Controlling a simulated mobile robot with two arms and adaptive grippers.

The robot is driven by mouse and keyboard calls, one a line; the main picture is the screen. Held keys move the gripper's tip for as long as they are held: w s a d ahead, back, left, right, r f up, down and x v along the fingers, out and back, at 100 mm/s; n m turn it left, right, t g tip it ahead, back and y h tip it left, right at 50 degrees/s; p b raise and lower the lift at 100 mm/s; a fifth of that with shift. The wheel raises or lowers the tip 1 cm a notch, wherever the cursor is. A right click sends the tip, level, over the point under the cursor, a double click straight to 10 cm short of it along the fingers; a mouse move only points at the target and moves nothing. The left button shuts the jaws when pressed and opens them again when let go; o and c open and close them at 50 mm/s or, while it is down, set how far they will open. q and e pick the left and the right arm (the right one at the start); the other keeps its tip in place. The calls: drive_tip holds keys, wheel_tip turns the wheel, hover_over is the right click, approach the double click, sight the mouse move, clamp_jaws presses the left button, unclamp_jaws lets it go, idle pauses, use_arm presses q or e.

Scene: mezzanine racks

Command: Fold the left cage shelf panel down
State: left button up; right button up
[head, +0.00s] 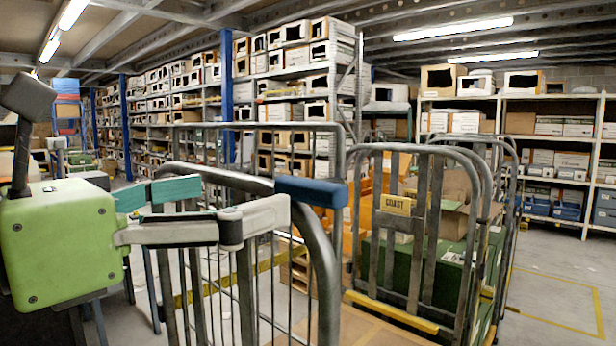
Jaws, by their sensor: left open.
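A grey tubular frame with thin upright bars (323,262) stands close in front of me, raised and slightly tilted; it appears to be the left cage's shelf panel, though I cannot tell it surely from the cage's sides. Another barred frame (262,126) rises behind it. My left gripper (243,190) comes in from the left with a green body. Its teal-padded and blue-padded fingers are spread apart at the panel's top rail. The rail passes near the fingers; I cannot tell if they touch it. My right gripper is not in view.
Racks of boxes (291,85) fill the back, with blue uprights. The floor at the right (560,270) is clear, with yellow lines.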

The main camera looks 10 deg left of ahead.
sight(305, 182)
use_arm(q)
drive_tip(key=p+x, duration=0.3)
drive_tip(key=x, duration=0.8)
drive_tip(key=shift+d+p, duration=0.15)
drive_tip(key=shift+p, duration=0.15)
drive_tip(key=shift+w+d, duration=0.3)
drive_tip(key=shift+w, duration=0.2)
